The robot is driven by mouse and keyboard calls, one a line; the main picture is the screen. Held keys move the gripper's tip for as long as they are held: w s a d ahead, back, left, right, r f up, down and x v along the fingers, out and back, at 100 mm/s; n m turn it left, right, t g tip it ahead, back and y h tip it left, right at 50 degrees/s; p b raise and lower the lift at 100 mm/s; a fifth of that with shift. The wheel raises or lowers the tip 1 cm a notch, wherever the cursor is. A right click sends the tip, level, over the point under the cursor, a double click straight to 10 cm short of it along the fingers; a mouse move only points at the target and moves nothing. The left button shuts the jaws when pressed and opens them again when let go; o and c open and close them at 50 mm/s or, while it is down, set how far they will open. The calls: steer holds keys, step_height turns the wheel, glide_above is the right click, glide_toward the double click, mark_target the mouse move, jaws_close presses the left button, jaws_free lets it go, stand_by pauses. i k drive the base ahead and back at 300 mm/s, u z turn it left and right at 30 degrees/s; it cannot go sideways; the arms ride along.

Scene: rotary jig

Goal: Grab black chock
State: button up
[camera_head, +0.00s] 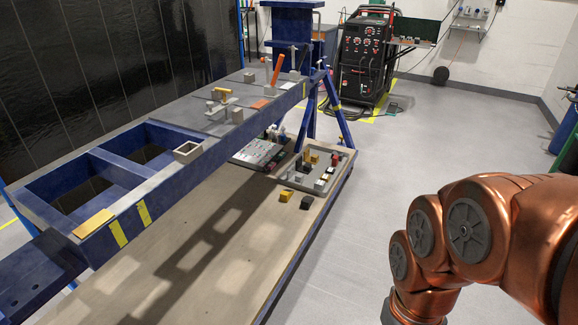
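A small black block (306,202), which looks like the black chock, lies on the wooden lower shelf (215,262). It is just in front of the grey tray and right of a small yellow block (286,196), with a narrow gap between them. Other dark pieces stand inside the tray, too small to tell apart. My copper-coloured arm fills the lower right, to the right of the shelf and well apart from the block. My gripper is out of the picture, so its fingers cannot be seen.
The grey tray (284,178) holds several small yellow, white, red and dark pieces. The blue jig frame (160,222) stands over the shelf's left side, with fixtures and an orange handle (278,68) on top. A welding machine (364,58) stands behind. The floor right of the shelf is clear.

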mark_target(306, 201)
steer(key=z, duration=0.85)
steer(key=i, duration=2.25)
steer(key=u, duration=3.35)
